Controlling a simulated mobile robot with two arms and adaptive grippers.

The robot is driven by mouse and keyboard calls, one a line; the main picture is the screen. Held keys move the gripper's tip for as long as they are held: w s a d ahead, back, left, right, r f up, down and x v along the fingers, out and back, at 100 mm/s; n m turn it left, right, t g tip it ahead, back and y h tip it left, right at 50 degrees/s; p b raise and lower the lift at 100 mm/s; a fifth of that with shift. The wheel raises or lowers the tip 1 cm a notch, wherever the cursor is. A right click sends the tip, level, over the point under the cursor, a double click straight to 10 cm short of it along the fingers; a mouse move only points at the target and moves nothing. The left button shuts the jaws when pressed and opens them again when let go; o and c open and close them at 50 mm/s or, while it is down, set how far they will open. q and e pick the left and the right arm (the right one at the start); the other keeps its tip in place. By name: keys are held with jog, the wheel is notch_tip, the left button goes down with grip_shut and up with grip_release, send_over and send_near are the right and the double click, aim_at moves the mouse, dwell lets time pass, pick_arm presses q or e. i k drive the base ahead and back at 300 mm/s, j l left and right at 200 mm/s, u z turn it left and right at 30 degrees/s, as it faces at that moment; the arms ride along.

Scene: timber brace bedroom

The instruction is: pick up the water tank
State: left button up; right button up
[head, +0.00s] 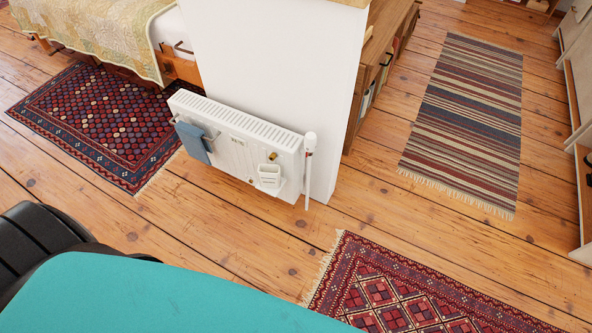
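A small white open-topped container (269,179), which looks like the water tank, is at the front of the white radiator (228,143), near its right end. It seems to hang upright against the panel, above the floor. A round brownish spot or knob shows just above it. How it is fixed is too small to tell. Neither of my grippers shows in the head view. Teal and black parts, probably my own body, fill the lower left.
A blue cloth (193,141) hangs on the radiator's left part. A white pipe with a valve (309,160) stands at its right end, beside the white wall (275,60). Patterned rugs lie left, front (400,293) and right (466,115). Bare plank floor (240,225) before the radiator is clear.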

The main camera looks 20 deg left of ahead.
aim_at(269, 175)
jog(key=i+j+z, duration=0.1)
jog(key=j+z, duration=0.25)
jog(key=j, duration=0.45)
jog(key=j+z, duration=0.3)
jog(key=j, duration=0.5)
